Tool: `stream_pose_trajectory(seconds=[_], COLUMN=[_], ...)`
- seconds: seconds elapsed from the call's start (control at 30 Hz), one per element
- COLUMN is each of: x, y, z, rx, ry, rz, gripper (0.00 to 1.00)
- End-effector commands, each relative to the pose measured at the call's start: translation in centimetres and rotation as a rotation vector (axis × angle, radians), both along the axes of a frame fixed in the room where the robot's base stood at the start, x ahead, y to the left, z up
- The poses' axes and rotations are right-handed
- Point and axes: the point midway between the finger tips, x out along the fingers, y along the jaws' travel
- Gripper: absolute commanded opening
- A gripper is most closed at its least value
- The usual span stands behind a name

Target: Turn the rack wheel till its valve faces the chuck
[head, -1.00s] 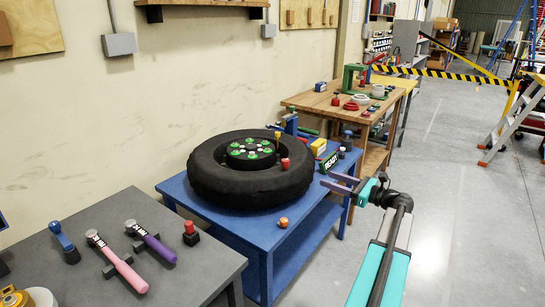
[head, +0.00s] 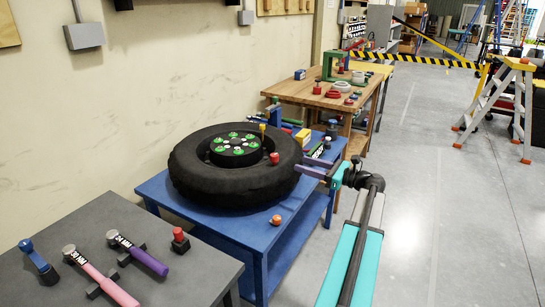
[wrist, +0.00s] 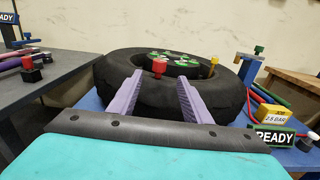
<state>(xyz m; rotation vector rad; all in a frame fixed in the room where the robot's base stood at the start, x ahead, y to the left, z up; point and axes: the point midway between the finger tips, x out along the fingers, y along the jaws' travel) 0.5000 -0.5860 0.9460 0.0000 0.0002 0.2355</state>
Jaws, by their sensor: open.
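The wheel, a black tyre (head: 205,185) with a dark hub and green-ringed nuts (head: 236,145), lies flat on a blue table. A red-capped piece (head: 274,158) stands at its near right side, and a yellow-topped post (head: 262,131) stands farther back. I cannot tell which is the valve. A blue stand (head: 273,113) with hoses is behind the wheel; whether it holds the chuck is unclear. My gripper (head: 301,168) is open and empty at the tyre's right side. In the wrist view its purple fingers (wrist: 160,82) point at the tyre, with the red cap (wrist: 159,67) between them.
A yellow gauge box reading 2.5 BAR (wrist: 273,115) and a READY sign (wrist: 273,137) sit right of the tyre in the wrist view. An orange knob (head: 276,220) is at the blue table's front edge (head: 250,238). A grey bench (head: 190,285) holds hammers. Open floor lies right.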

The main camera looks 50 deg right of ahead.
Motion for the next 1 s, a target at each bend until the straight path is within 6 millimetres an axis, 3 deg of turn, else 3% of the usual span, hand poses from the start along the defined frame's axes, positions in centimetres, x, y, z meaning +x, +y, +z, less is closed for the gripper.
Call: stream_pose_trajectory(seconds=[0.27, 1.0], x=[1.6, 11.6], y=[0.4, 2.9], z=[0.0, 0.1], rx=[0.000, 0.000], ry=[0.000, 0.000], rz=[0.001, 0.004], gripper=[0.44, 0.44])
